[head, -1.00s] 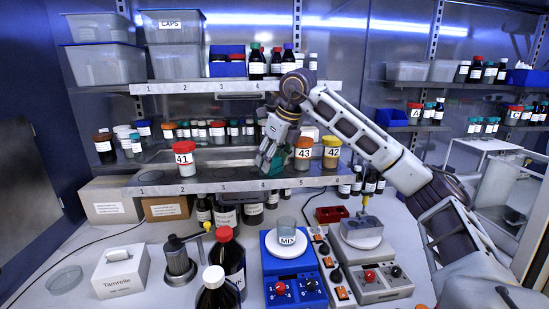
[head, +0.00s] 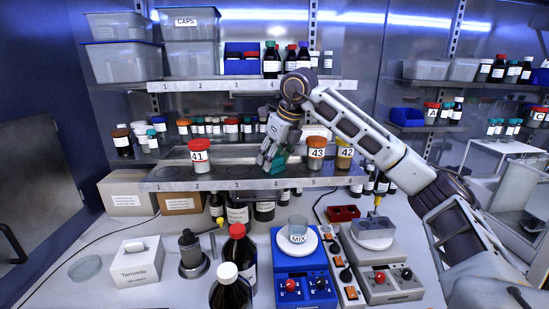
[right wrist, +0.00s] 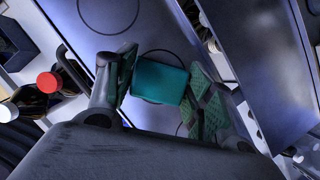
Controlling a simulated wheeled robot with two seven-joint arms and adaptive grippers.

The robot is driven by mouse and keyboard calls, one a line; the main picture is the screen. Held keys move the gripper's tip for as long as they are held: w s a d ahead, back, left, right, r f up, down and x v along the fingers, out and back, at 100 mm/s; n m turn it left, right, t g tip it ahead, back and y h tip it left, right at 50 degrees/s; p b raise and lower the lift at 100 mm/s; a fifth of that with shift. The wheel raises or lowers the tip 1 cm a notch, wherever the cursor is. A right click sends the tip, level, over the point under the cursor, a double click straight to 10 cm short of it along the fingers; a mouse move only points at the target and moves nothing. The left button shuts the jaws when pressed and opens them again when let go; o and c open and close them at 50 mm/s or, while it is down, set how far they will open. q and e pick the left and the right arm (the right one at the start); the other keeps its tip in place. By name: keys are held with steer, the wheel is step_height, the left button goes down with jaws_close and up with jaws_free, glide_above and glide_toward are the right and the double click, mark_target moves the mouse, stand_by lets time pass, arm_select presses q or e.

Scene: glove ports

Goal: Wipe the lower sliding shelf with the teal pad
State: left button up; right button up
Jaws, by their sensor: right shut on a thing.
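The teal pad (head: 279,163) is held between the fingers of my right gripper (head: 271,162), over the lower sliding shelf (head: 225,184). In the right wrist view the teal pad (right wrist: 160,82) sits between the two dark green-faced fingers, over a circle outline on the shelf. It appears to be at the shelf surface; exact contact cannot be told. The red-capped jar 41 (head: 200,156) stands on the shelf to the left. Jar 43 (head: 316,153) and jar 42 (head: 344,154) stand on it to the right of the gripper. My left gripper is not in view.
The upper shelf (head: 215,86), carrying bottles and bins, is above the gripper. Small vials (head: 232,128) stand behind it. Below are dark bottles, a blue mixer (head: 303,270) and a white tissue box (head: 137,262). The shelf is clear between jar 41 and the gripper.

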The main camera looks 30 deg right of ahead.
steer(key=shift+a, duration=0.15)
steer(key=shift+w+a+r+p, duration=0.1)
steer(key=shift+w+a+p, duration=0.35)
steer(key=shift+a, duration=0.3)
steer(key=shift+w+a+p, duration=0.35)
steer(key=shift+a+p, duration=0.1)
steer(key=shift+a, duration=0.3)
steer(key=shift+w+d, duration=0.1)
steer(key=shift+w, duration=0.05)
steer(key=shift+w+d, duration=0.1)
steer(key=shift+w, duration=0.15)
steer(key=shift+d+f, duration=0.1)
steer(key=shift+f, duration=0.1)
steer(key=shift+s+d+b, duration=0.15)
steer(key=shift+s+d, duration=0.3)
steer(key=shift+d, duration=0.35)
steer(key=shift+s+d+b, duration=0.15)
steer(key=shift+s+d, duration=0.25)
steer(key=shift+d, duration=0.4)
steer(key=shift+r, duration=0.1)
steer(key=shift+d, duration=0.1)
